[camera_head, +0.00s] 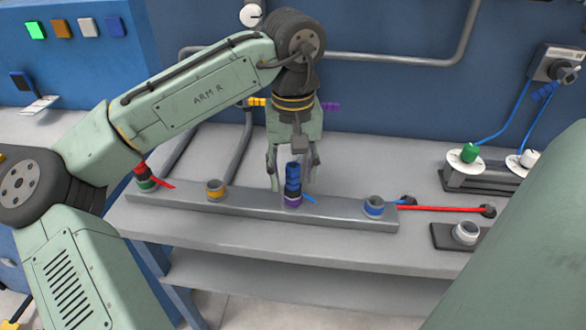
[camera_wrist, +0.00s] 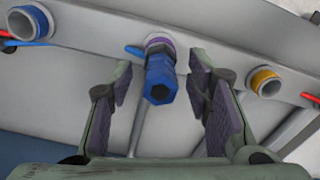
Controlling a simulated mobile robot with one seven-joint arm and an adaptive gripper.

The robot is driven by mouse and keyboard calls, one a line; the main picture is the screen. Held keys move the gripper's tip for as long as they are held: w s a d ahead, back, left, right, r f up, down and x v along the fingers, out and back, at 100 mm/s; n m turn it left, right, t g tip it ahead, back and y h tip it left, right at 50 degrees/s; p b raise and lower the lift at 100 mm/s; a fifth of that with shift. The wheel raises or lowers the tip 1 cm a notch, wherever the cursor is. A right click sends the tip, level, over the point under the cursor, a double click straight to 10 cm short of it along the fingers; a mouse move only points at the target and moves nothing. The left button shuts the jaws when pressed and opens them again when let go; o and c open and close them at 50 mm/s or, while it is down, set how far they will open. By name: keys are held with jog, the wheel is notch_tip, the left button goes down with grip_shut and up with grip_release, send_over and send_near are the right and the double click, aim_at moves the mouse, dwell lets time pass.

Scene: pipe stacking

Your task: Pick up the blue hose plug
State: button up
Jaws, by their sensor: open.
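The blue hose plug (camera_head: 292,177) stands upright on the purple-ringed socket (camera_head: 292,201) of the grey rail (camera_head: 252,203) on the bench. In the wrist view the plug (camera_wrist: 160,80) points toward the camera, between the fingers. My gripper (camera_head: 291,178) is pointing down with its fingers on either side of the plug. In the wrist view my gripper (camera_wrist: 165,85) is open, with a gap between each finger pad and the plug.
An orange-ringed socket (camera_head: 215,189) is left of the plug, and a blue-ringed socket (camera_head: 374,206) is right. A red plug (camera_head: 140,170) stands at the rail's left end. A red hose (camera_head: 440,209) lies to the right, near a separate grey socket (camera_head: 466,233).

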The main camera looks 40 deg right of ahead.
jog(key=shift+c, duration=0.5)
grip_shut()
